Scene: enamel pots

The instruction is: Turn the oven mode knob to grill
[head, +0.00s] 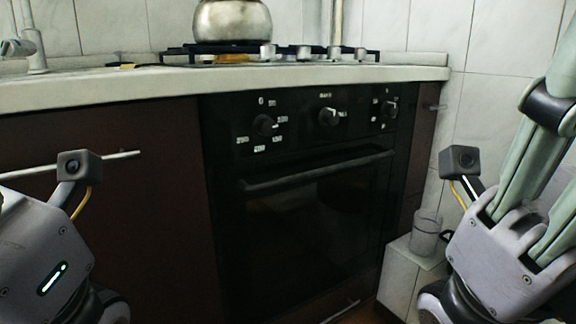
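The black built-in oven (315,225) stands in the middle of the head view with its door closed. My two forearms show low at left and right, well apart from the panel. The fingers of both grippers are outside the picture.
A long handle (315,171) crosses the oven door below the knobs. A metal pot (232,20) stands on the gas hob (290,55) above. A clear cup (426,232) stands on a white ledge at right. The space before the panel is clear.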

